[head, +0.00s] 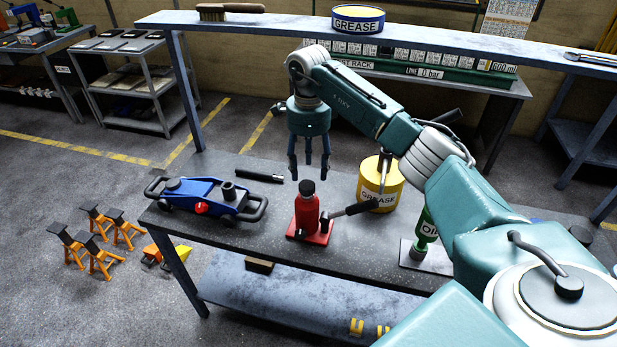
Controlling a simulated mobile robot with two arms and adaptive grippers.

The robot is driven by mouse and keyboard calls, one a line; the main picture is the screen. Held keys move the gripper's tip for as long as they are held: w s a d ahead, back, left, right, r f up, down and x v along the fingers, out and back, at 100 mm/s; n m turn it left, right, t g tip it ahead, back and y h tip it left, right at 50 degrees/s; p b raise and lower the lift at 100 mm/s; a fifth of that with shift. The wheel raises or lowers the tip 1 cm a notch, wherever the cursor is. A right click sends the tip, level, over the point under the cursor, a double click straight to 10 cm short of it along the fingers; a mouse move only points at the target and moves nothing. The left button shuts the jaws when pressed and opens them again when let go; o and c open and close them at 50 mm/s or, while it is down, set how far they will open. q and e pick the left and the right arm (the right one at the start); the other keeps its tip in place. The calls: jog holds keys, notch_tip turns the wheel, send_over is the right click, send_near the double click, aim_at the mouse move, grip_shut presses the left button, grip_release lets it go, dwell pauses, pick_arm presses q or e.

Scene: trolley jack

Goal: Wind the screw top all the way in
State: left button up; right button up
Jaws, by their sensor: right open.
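A red bottle jack (307,213) stands upright on the dark workbench, on its red base plate. Its black screw top (307,187) sits at the upper end of the red body. A dark lever handle (354,209) sticks out from the jack to the right. My right gripper (309,180) points down above the jack, its fingers spread and apart, with nothing seen between them. The fingertips look close to the screw top; whether they reach beside it I cannot tell. My left gripper is not in view.
A blue trolley jack (205,198) lies left on the workbench (270,240), with a black bar (260,176) behind it. A raised shelf (440,43) spans the back.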

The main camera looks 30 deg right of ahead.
aim_at(308, 184)
jog(key=shift+f+p, duration=0.7)
jog(key=shift+f, duration=1.95)
jog(key=c, duration=1.1)
